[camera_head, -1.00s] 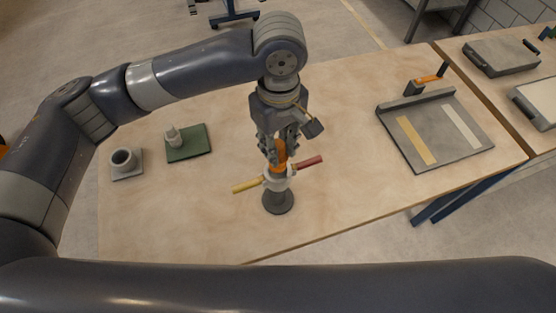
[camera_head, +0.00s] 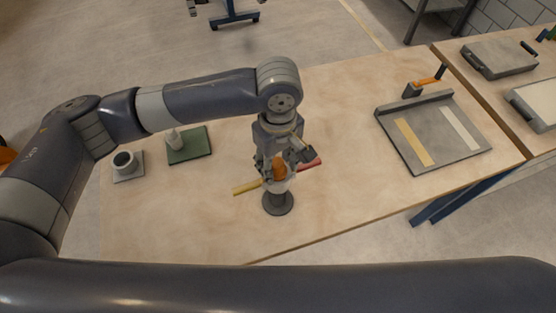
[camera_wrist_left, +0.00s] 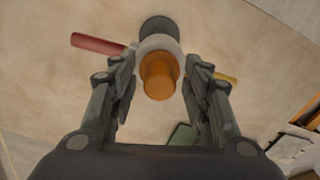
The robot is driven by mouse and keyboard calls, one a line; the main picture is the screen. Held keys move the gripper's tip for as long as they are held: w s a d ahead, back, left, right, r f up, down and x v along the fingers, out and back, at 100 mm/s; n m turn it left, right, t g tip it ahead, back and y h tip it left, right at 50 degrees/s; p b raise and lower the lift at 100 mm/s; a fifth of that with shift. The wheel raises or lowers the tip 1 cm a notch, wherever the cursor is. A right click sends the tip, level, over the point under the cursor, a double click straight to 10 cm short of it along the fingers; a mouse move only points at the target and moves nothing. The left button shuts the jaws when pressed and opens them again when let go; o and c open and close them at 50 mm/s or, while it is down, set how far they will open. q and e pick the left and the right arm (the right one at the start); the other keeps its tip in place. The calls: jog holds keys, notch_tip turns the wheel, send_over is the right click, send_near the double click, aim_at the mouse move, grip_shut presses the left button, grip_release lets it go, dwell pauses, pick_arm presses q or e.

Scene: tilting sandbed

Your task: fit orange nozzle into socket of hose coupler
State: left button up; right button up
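The orange nozzle (camera_head: 279,170) stands in the top of the pale hose coupler (camera_head: 281,186); how deep it sits in the socket is hidden. The coupler is on a dark round base (camera_head: 278,204), with a yellow handle (camera_head: 246,188) and a red handle (camera_head: 310,164). My left gripper (camera_head: 277,172) is over the nozzle from above. In the left wrist view, its fingers (camera_wrist_left: 161,60) are open, one on each side of the nozzle (camera_wrist_left: 159,78), with small gaps visible. My right gripper is not in view.
On the wooden table (camera_head: 190,225), a grey cup on a plate (camera_head: 128,175) and a green board (camera_head: 197,151) with a small pale fitting (camera_head: 174,140) lie left. A grey tray (camera_head: 455,165) with two strips lies right. Table room around the base is clear.

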pick_arm(q)
notch_tip(320, 180, up, 12)
jog(key=b, duration=0.2)
jog(key=shift+r, duration=0.15)
dwell(0.4)
dwell(0.4)
